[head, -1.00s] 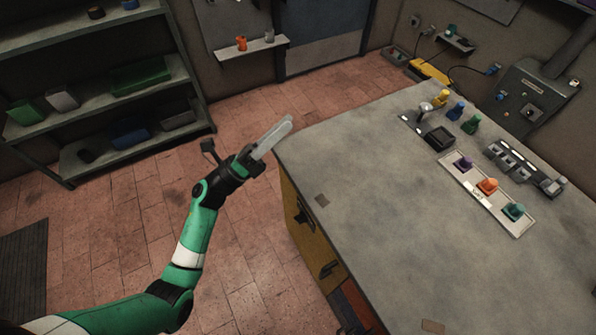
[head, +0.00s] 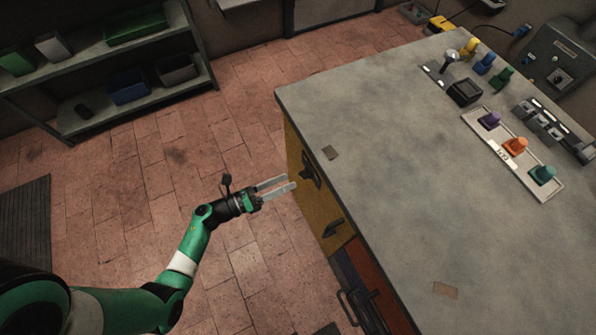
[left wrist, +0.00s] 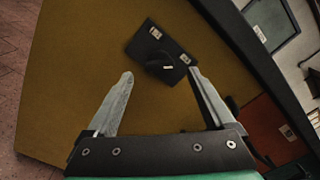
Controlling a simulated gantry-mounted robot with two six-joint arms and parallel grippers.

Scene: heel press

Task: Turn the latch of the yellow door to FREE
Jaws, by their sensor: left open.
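The yellow door (head: 317,207) is in the side of the grey-topped bench. It fills much of the left wrist view (left wrist: 75,65). Its latch is a dark plate with a dark knob (head: 309,173), high on the door. In the left wrist view the latch (left wrist: 145,47) carries two small white labels and a light mark on its knob. The label text is too small to read. My left gripper (head: 291,182) is open and empty, pointing at the door just in front of the latch. In the left wrist view the latch lies ahead, between and beyond the fingertips (left wrist: 161,74).
A dark handle (head: 333,228) is lower on the yellow door. A red-orange panel (head: 367,275) and another dark handle are beside it. The bench top (head: 390,170) overhangs the door and holds colored knobs at its far side. The tiled floor around my left arm is clear.

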